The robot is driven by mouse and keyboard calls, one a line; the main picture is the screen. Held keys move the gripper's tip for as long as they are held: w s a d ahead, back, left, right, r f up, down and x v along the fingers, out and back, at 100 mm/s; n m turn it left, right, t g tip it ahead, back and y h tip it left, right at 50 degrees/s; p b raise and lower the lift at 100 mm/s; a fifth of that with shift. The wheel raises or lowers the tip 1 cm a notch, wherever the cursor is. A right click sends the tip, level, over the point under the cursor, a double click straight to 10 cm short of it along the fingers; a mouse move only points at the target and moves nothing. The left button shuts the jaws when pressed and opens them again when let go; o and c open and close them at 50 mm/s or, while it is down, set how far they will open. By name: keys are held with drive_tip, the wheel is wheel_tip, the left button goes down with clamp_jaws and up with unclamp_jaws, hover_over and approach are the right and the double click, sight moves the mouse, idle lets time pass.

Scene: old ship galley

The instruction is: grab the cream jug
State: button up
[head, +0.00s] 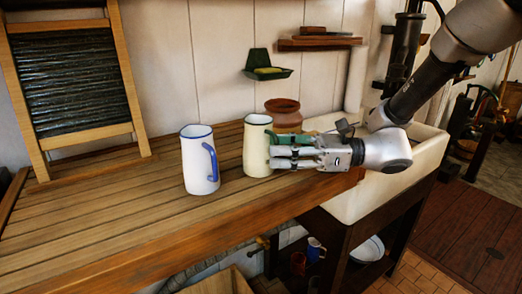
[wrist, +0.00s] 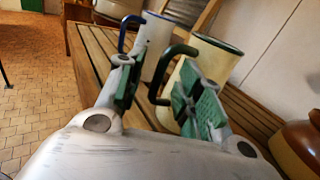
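The cream jug (head: 257,148) stands upright on the slatted wooden counter, with a dark green rim and handle. In the wrist view the cream jug (wrist: 212,62) is just beyond the fingers, and its green handle (wrist: 160,78) shows in the gap between them. My gripper (head: 278,158) is at the jug's right side in the head view, covering part of it. In the wrist view my gripper (wrist: 160,72) is open, its green-padded fingers apart on either side of the handle. I cannot tell whether a pad touches it.
A white jug with blue rim and handle (head: 199,160) stands close left of the cream jug. A brown clay pot (head: 284,113) is behind my gripper. A pale sink (head: 390,185) is at right, a washboard (head: 75,82) at left. The front counter is clear.

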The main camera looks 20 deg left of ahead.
clamp_jaws()
drive_tip(key=shift+r, duration=0.2)
